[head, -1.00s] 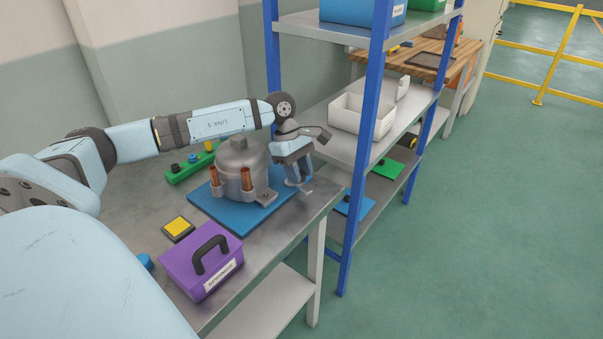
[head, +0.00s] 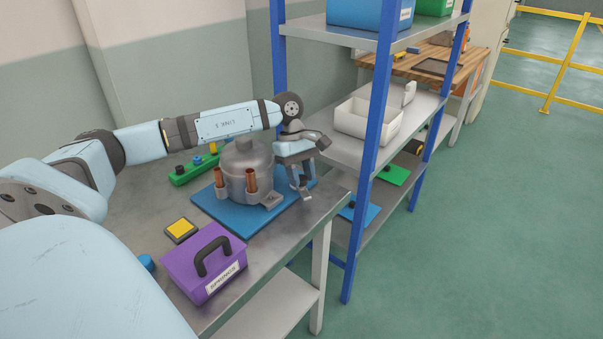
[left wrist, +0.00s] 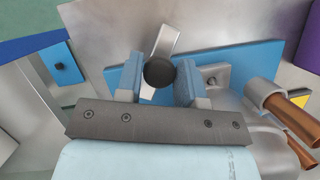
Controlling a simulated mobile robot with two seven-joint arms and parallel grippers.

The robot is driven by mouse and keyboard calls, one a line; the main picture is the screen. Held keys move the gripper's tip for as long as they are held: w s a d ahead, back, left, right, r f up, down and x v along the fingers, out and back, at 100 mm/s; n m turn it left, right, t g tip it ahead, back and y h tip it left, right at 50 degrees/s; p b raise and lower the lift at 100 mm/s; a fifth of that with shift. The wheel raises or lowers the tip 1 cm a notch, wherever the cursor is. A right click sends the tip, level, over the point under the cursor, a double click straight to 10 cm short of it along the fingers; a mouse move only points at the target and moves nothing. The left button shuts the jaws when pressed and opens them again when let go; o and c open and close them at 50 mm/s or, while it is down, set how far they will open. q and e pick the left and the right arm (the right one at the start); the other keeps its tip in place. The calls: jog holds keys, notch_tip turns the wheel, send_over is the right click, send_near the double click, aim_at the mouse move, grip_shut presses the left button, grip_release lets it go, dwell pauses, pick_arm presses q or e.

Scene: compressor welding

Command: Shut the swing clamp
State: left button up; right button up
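The swing clamp shows in the left wrist view as a silver arm (left wrist: 166,38) with a round black knob (left wrist: 159,72). My left gripper (left wrist: 158,78) has a blue finger on each side of the knob, and both fingers appear to touch it. In the head view my left gripper (head: 296,178) points down at the right end of the blue plate (head: 232,223), hiding most of the clamp. The silver compressor (head: 245,168) stands upright on this plate, left of the gripper, with two copper tubes (head: 251,180) in front. My right gripper is not in view.
A purple box (head: 205,265) with a black handle and a yellow button pad (head: 181,229) stand on the metal bench (head: 285,238). A green strip (head: 190,174) lies behind. A blue-posted shelf (head: 365,185) with white bins (head: 368,122) stands close right of the gripper.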

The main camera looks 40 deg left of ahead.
pick_arm(q)
jog(key=o, duration=0.3)
jog(key=shift+o, duration=0.2)
jog(key=shift+r, duration=0.1)
jog(key=v, duration=1.3)
jog(key=shift+a+r+p, duration=0.25)
jog(key=shift+p, duration=0.2)
